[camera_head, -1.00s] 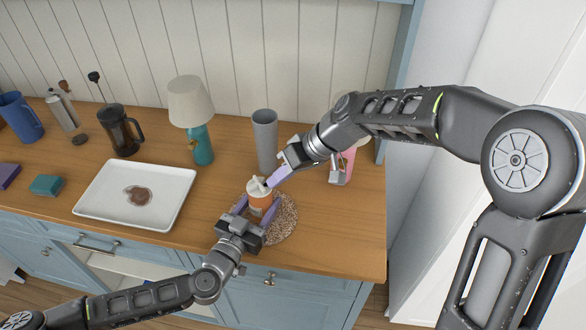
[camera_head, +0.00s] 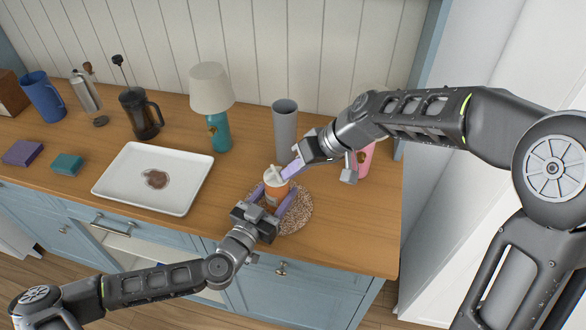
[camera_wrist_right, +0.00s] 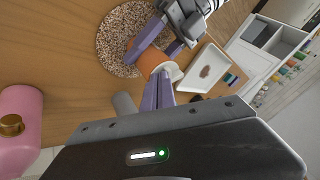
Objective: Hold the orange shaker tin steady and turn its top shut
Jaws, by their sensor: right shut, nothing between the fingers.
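The orange shaker tin (camera_head: 275,194) stands upright on a speckled round mat (camera_head: 299,212) near the counter's front. Its pale top (camera_head: 274,175) is on it; I cannot tell how far it is turned. My left gripper (camera_head: 275,198) reaches in from the front, its purple fingers on both sides of the tin's body, seemingly shut on it. My right gripper (camera_head: 286,174) is shut and empty, its fingertips beside the top, at its right. In the right wrist view the right fingers (camera_wrist_right: 158,92) lie close against the top (camera_wrist_right: 170,72) of the orange tin (camera_wrist_right: 152,62); contact is unclear.
A grey cup (camera_head: 285,125) stands behind the tin, and a pink bottle (camera_head: 364,160) stands behind my right wrist. A white tray (camera_head: 118,190) with a brown patch lies left. A teal lamp (camera_head: 217,135), a French press (camera_head: 140,115) and a blue mug (camera_head: 43,98) stand farther back.

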